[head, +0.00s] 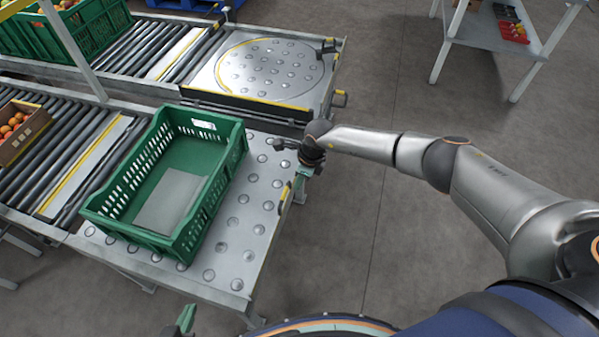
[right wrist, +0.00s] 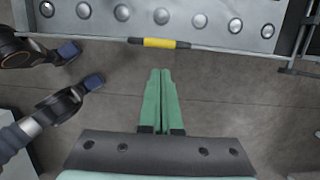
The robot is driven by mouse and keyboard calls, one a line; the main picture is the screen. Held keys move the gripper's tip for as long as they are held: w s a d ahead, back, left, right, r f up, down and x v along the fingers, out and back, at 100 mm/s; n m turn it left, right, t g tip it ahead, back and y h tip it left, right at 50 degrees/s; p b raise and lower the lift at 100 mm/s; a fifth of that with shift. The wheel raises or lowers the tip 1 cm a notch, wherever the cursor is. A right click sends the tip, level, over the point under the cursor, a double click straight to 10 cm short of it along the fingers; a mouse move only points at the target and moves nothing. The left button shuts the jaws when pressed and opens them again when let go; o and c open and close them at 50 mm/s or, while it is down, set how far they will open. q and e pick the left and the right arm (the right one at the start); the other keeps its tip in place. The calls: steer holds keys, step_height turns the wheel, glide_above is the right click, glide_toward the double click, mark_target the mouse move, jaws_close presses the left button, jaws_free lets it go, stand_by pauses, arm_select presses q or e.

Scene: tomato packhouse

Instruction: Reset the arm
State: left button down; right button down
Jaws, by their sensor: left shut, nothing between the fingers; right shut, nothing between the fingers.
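My right arm reaches in from the right in the head view. Its gripper (head: 301,186) hangs beside the right edge of the ball-studded table (head: 236,253). In the right wrist view the green fingers of this gripper (right wrist: 160,100) lie together, with nothing between them, above the floor and short of the table edge. My left gripper (head: 184,320) shows only as a green tip at the bottom of the head view, in front of the table. It is shut and empty; most of it is out of frame.
An empty green crate (head: 228,165) stands on the ball table. A roller conveyor (head: 75,150) with a box of tomatoes (head: 22,132) joins it on the left. A second ball table (head: 222,75) lies behind. Bare floor (head: 400,250) is on the right, with a rack (head: 480,28) beyond.

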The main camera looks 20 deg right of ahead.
steer(key=s+a+r+m+t+y, duration=0.1)
steer(key=s+a+r+m+y, duration=0.25)
steer(key=a, duration=0.45)
steer(key=s+a+r+m+t+y, duration=0.25)
steer(key=s+a+m+y, duration=0.2)
steer(key=a, duration=0.35)
steer(key=s+a+r+m+y, duration=0.3)
steer(key=a+r+m+y, duration=0.15)
steer(key=a, duration=0.35)
steer(key=d+m+t+h, duration=0.6)
steer(key=d+m+t, duration=0.25)
steer(key=m, duration=1.05)
steer(key=s+d+f+m+g+h, duration=0.2)
steer(key=s+d+f+m+h, duration=0.1)
steer(key=s+d+f+m, duration=0.2)
steer(key=s+d+f+m+g+h, duration=0.2)
steer(key=s+d+f+m, duration=0.3)
steer(key=s+d+m, duration=0.3)
steer(key=shift+s+d+h+p, duration=0.35)
steer(key=shift+d+h, duration=0.4)
steer(key=shift+d, duration=0.3)
